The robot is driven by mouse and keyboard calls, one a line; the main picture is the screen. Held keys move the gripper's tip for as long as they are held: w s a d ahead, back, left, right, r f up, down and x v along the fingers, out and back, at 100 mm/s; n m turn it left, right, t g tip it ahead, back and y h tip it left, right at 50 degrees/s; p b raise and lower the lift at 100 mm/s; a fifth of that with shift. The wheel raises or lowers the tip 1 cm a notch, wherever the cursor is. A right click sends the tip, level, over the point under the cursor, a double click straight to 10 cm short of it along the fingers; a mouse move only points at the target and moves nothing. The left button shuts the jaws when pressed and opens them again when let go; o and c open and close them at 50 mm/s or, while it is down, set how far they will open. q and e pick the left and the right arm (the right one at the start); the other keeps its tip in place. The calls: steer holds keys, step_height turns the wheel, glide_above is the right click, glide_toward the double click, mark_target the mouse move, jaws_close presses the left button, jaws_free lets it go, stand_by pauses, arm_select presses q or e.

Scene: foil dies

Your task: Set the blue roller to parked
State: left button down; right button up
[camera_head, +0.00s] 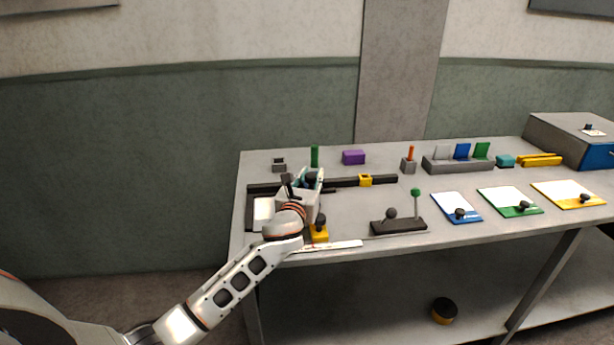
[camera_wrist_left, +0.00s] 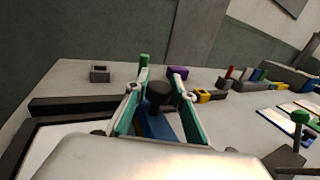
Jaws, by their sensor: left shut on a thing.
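My left gripper (camera_head: 308,182) is over the left part of the table, above a dark rail (camera_head: 345,183). In the left wrist view its two teal-lined fingers (camera_wrist_left: 160,108) stand on either side of a black knob (camera_wrist_left: 159,93), and it is shut on that knob. A blue part (camera_wrist_left: 158,126), which looks like the blue roller, shows below the knob between the fingers. The gripper hides most of it in the head view. I cannot read a parked mark. My right gripper is not in view.
A yellow block (camera_head: 365,180) sits on the rail. A green post (camera_head: 315,156), a grey socket (camera_head: 279,164) and a purple block (camera_head: 353,157) stand behind. A lever box (camera_head: 398,227) is at the front; blue, green and yellow boards lie right.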

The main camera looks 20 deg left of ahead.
arm_select(q)
steer(key=c, duration=1.7)
jaws_free()
steer(key=s, duration=0.4)
steer(key=s+d, duration=0.1)
steer(key=s, duration=0.7)
steer(key=shift+d, duration=0.4)
steer(key=shift+r, duration=0.1)
